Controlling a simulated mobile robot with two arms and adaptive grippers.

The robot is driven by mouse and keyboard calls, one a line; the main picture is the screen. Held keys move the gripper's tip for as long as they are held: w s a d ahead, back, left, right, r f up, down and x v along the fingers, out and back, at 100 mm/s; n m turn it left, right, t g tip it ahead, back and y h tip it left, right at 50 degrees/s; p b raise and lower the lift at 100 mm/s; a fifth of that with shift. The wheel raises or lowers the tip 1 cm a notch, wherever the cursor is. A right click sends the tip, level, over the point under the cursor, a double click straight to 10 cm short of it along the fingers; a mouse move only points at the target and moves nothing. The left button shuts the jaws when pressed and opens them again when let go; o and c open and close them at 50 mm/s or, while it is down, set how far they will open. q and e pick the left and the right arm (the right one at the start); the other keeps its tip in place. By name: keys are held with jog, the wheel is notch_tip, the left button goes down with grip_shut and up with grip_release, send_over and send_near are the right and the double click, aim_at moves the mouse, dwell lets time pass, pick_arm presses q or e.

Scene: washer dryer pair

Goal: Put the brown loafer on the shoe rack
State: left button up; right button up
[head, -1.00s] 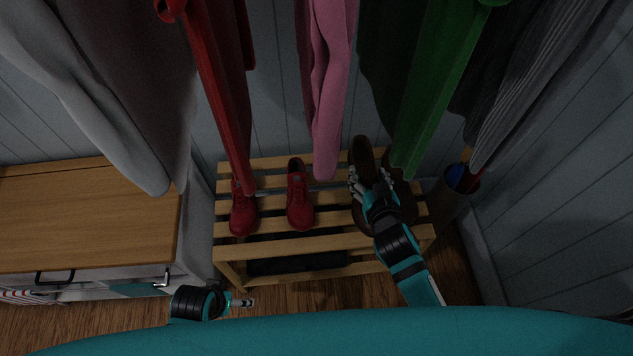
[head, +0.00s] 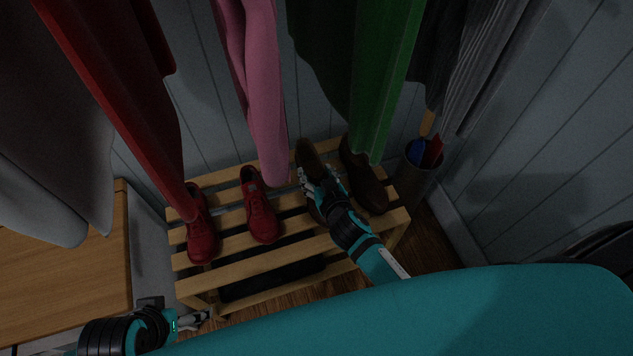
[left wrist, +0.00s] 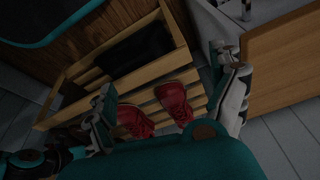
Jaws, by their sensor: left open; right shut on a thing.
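A brown loafer (head: 307,154) is on the slatted wooden shoe rack (head: 262,265), at the right of the red shoes. My right gripper (head: 313,182) is shut on it and covers its middle; whether its sole rests fully on the slats is hard to tell. A second brown loafer (head: 364,188) sits on the rack just to the right, beside my right gripper. My left gripper (head: 198,318) is open and empty near the rack's front left corner. It also shows in the left wrist view (left wrist: 163,78), fingers wide apart, with the red shoes beyond.
Two red shoes (head: 201,232) (head: 261,211) stand on the rack's left half. Clothes hang above, including a pink one (head: 259,90) and a green one (head: 380,80). A wooden-topped cabinet (head: 75,265) is at left; a bin (head: 420,170) stands at right.

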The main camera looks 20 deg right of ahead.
notch_tip(320, 180, down, 3)
jog(key=shift+r+b, duration=0.15)
jog(key=shift+b, duration=0.35)
pick_arm(q)
jog(key=shift+w+d+f+t, duration=0.15)
jog(key=shift+w+f+t, duration=0.05)
jog(key=shift+w, duration=0.2)
jog(key=shift+w+d+f+t, duration=0.1)
jog(key=shift+w+f+t, duration=0.1)
jog(key=shift+w, duration=0.2)
pick_arm(e)
jog(key=o, duration=1.3)
pick_arm(q)
jog(key=shift+w+d+r, duration=0.1)
jog(key=shift+w, duration=0.3)
pick_arm(e)
jog(key=shift+o, duration=0.2)
